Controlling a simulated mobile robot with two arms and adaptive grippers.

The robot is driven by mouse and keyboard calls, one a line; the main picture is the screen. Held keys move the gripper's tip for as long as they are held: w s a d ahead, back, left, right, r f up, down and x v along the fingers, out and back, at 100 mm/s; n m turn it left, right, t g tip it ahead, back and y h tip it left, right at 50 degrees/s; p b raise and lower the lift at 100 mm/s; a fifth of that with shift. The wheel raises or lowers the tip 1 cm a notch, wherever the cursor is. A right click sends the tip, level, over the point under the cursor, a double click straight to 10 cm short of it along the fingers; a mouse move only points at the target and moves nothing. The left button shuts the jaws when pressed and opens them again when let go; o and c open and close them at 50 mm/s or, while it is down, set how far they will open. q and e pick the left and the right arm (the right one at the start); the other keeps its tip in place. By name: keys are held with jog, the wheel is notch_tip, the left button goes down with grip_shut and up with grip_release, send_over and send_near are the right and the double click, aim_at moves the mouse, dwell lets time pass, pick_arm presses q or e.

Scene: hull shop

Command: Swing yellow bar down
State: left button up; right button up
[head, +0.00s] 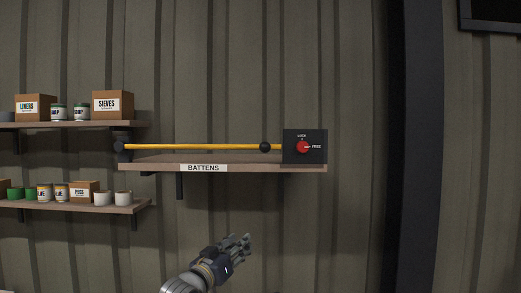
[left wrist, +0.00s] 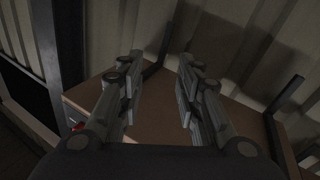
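The yellow bar (head: 195,147) lies level above the battens shelf (head: 250,166) in the head view. Its left end meets a black mount (head: 122,150), and its right end reaches a black box (head: 316,152). A black ball (head: 265,147) sits on the bar near the box. The box carries a red knob (head: 302,147), its white mark pointing right to FREE; LOCK is printed above. My left gripper (head: 245,246) is below the shelf, apart from the bar. In the left wrist view its fingers (left wrist: 160,62) are spread with nothing between them. My right gripper is out of view.
Two shelves at left hold boxes and tins, such as the sieves box (head: 112,104) and white cups (head: 123,198). A bracket (head: 180,186) hangs under the battens shelf. A dark post (head: 412,150) stands at right. The wall below the battens shelf is mostly clear.

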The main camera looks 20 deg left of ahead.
aim_at(262, 150)
pick_arm(q)
jog(key=s+d+r+m+t+h, duration=0.15)
jog(key=s+r, duration=0.25)
jog(key=r, duration=0.7)
jog(key=s+d+r+m+t+h, duration=0.15)
jog(key=s+r, duration=0.25)
jog(key=r, duration=0.7)
jog(key=shift+n+h, duration=0.3)
jog(key=shift+n, duration=0.2)
jog(key=p+x, duration=0.2)
jog(key=x, duration=0.1)
jog(key=p+x, duration=0.1)
jog(key=x, duration=0.2)
jog(key=p+x, duration=0.2)
jog(key=x, duration=0.1)
jog(key=shift+d+r+p, duration=0.2)
jog(key=shift+d+p, duration=0.15)
jog(key=shift+w+d+r+p, duration=0.15)
jog(key=shift+w+p, duration=0.2)
jog(key=shift+w, duration=0.4)
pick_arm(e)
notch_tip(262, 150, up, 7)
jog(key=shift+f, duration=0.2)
pick_arm(q)
grip_shut()
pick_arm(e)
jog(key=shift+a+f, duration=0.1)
